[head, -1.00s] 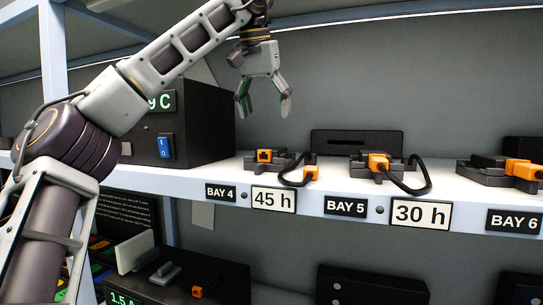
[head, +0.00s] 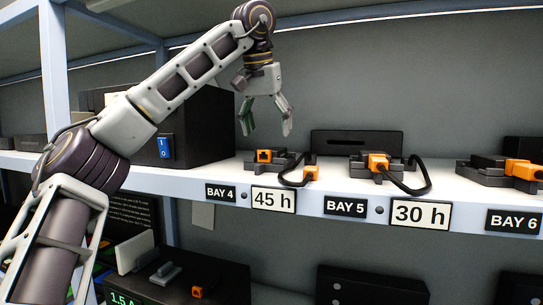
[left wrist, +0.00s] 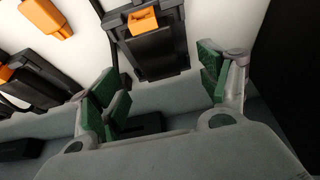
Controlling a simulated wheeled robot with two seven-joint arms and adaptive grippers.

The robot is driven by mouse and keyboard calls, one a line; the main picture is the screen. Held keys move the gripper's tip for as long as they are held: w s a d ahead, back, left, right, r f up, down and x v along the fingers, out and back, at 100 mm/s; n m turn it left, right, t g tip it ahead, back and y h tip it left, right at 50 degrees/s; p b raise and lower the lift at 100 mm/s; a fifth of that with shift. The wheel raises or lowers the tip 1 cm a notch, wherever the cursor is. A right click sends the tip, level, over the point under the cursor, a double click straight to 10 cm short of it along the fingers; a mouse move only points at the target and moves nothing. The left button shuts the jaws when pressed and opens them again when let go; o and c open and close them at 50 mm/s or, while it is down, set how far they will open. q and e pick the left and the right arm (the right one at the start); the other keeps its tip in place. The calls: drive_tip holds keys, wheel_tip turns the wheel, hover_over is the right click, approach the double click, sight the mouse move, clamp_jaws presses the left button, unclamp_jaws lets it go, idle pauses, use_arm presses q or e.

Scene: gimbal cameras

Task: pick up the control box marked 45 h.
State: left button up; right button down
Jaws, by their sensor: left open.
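The control box (head: 275,165) stands on the shelf behind the "45 h" label (head: 273,200). It is dark, with an orange connector (head: 264,156) on its front. A black cable with an orange plug (head: 311,173) lies at its right, the plug near the shelf's front edge. My left gripper (head: 266,126) is open and empty, pointing down above the box. In the left wrist view the box (left wrist: 155,55) shows between the two green-padded fingers, a little beyond them. My right gripper is not in view.
A large black unit with a blue switch (head: 165,146) stands left of the box. Another dark box with an orange plug (head: 377,161) and a looped cable stands at the right, by the "30 h" label (head: 421,214). A slotted black block (head: 357,143) is behind.

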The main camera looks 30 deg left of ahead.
sight(272, 149)
use_arm(q)
drive_tip(key=shift+x, duration=2.6)
drive_tip(key=shift+s+d, duration=0.1)
drive_tip(key=shift+d, duration=0.05)
drive_tip(key=c, duration=1.2)
